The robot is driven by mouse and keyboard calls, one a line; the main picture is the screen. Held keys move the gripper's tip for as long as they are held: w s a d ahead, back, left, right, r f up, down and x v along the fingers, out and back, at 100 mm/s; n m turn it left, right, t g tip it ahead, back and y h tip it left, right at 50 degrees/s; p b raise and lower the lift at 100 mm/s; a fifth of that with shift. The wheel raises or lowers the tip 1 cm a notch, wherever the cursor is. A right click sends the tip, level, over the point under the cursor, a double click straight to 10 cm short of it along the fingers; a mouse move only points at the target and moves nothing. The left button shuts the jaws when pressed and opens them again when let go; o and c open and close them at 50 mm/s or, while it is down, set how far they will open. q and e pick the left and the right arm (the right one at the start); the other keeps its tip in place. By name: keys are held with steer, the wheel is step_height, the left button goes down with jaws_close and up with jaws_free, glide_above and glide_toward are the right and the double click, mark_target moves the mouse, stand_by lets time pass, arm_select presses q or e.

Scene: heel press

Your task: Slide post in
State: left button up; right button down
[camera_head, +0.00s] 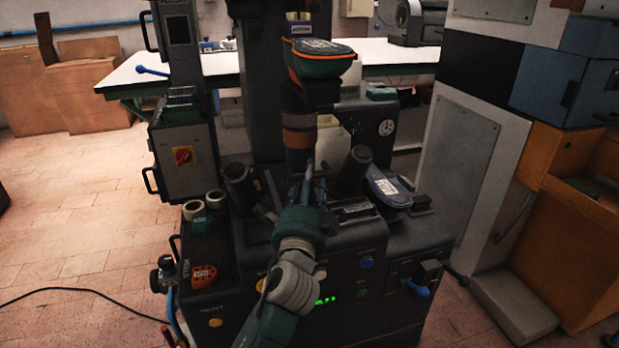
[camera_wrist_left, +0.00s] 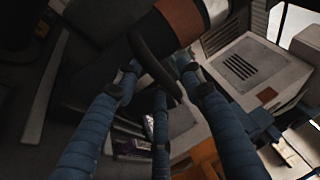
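The post (camera_head: 299,132) stands upright in the middle of the press, dark with a copper-brown band. A green and orange heel-shaped piece (camera_head: 320,62) sits at its top. My left gripper (camera_head: 309,176) is just in front of the post's lower part. In the left wrist view the post's brown band (camera_wrist_left: 182,20) lies beyond the fingertips. There, the blue fingers (camera_wrist_left: 158,82) are spread, with a dark curved bar (camera_wrist_left: 152,62) between their tips. I see no clear grip on it. The post's lower end is partly hidden by my gripper. My right gripper is not in view.
Dark cylinders stand left (camera_head: 238,184) and right (camera_head: 354,168) of my gripper. A shoe-like piece (camera_head: 388,188) lies on the right of the machine. Tape rolls (camera_head: 194,209) sit at the left. A grey cabinet (camera_head: 462,160) stands close on the right. Open floor lies left.

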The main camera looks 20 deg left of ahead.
mark_target(301, 167)
arm_select(q)
steer(key=shift+w, duration=0.35)
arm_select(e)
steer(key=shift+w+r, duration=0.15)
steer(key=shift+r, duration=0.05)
arm_select(q)
steer(key=shift+r, duration=0.1)
